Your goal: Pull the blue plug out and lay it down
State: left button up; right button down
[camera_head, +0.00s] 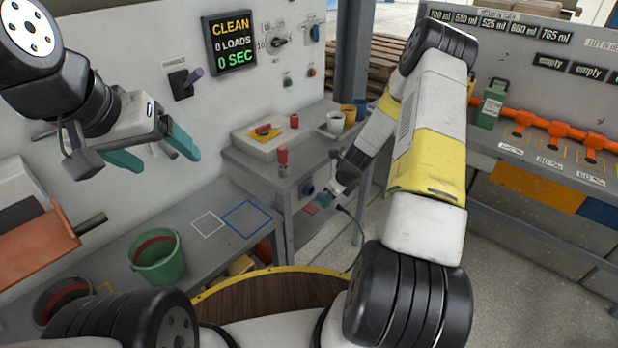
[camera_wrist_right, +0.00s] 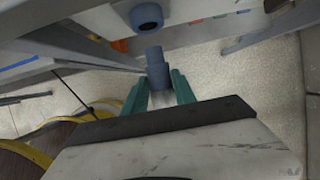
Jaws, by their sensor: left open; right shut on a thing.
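The blue plug (camera_wrist_right: 157,72) is between the teal fingers of my right gripper (camera_wrist_right: 160,82), which is shut on it. Its narrower front end points at the round blue socket (camera_wrist_right: 147,15) with a dark hole, and a gap shows between them. In the head view the socket (camera_head: 306,188) is on the front of the grey bench, and my right gripper (camera_head: 331,193) is just to its right, with the plug small there. A black cable (camera_head: 352,219) hangs near the gripper. My left gripper (camera_head: 160,152) is open and empty, raised before the wall panel at left.
The low grey table (camera_head: 185,250) has white and blue outlined squares (camera_head: 247,219), both empty. A green bucket (camera_head: 157,262) stands left of them. Red-topped items and cups (camera_head: 336,122) stand on the bench. An orange pipe rack (camera_head: 560,130) is at right.

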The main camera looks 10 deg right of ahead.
aim_at(339, 205)
jog(key=shift+s+d, duration=0.6)
jog(key=shift+s, duration=0.2)
jog(key=shift+s+d, duration=0.6)
jog(key=shift+s, duration=0.2)
